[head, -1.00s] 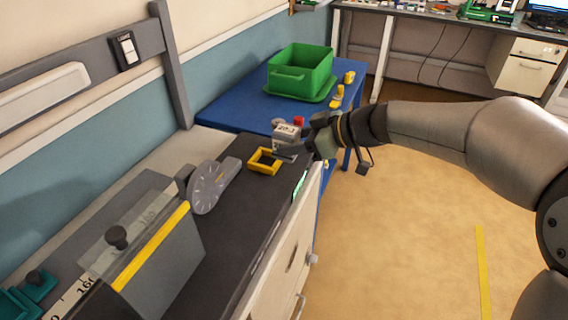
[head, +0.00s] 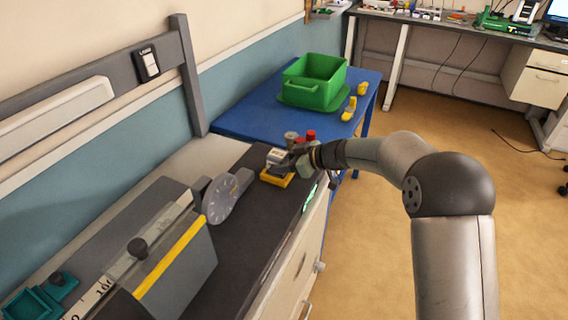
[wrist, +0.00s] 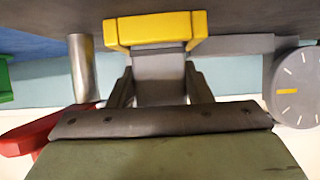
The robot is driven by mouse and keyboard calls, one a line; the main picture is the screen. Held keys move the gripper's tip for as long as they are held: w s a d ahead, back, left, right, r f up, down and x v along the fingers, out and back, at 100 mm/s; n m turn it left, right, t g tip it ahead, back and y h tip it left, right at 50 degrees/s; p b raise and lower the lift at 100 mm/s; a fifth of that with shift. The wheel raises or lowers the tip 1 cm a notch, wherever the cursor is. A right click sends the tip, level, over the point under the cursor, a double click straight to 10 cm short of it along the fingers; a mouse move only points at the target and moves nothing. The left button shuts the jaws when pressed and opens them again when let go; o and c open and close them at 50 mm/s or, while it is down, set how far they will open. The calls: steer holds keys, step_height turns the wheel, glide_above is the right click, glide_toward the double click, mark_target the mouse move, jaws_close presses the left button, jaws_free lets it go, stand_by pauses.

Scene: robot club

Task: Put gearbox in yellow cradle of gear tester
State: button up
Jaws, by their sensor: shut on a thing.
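The gearbox (head: 276,157), a small light grey block with a label, is held in my gripper (head: 288,161). In the wrist view the gearbox (wrist: 158,77) sits between the two dark fingers, which are shut on it. The yellow cradle (head: 277,181) of the gear tester is directly under the gearbox, on the dark bench top. In the wrist view the cradle (wrist: 155,28) overlaps the gearbox's far end. I cannot tell whether the gearbox rests fully in it. The tester's grey dial (head: 226,196) stands to the left, and also shows in the wrist view (wrist: 297,88).
A red part (head: 311,135) and a grey cylinder (head: 291,138) stand just behind my gripper. A green crate (head: 315,81) and yellow pieces (head: 349,109) are on the blue table (head: 244,122). A grey box with a yellow strip (head: 168,262) stands at the front left.

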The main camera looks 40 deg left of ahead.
steer(key=shift+f, duration=0.45)
steer(key=shift+f+b, duration=0.2)
steer(key=shift+b, duration=0.15)
steer(key=o, duration=1.2)
steer(key=shift+c, duration=0.2)
steer(key=shift+r+p, duration=0.4)
steer(key=shift+p, duration=0.2)
steer(key=shift+o, duration=0.4)
steer(key=b+v, duration=0.2)
steer(key=v, duration=0.9)
steer(key=shift+f+b, duration=0.2)
steer(key=shift+b, duration=0.1)
steer(key=s+d+m+t+h, duration=0.1)
steer(key=s+d+m+h, duration=0.25)
steer(key=d, duration=0.75)
steer(key=s+d+m+t+h, duration=0.15)
steer(key=s+d+m, duration=0.3)
steer(key=d, duration=0.75)
steer(key=s+d+f+m+h, duration=0.1)
steer(key=s+d+m+h, duration=0.2)
steer(key=s+d+m, duration=0.3)
steer(key=s+d+f+m+h, duration=0.2)
steer(key=s+d+m+h, duration=0.2)
steer(key=s+d, duration=0.6)
steer(key=d+m, duration=0.2)
steer(key=d, duration=0.4)
steer(key=shift+s+d+f, duration=0.25)
steer(key=shift+f, duration=0.05)
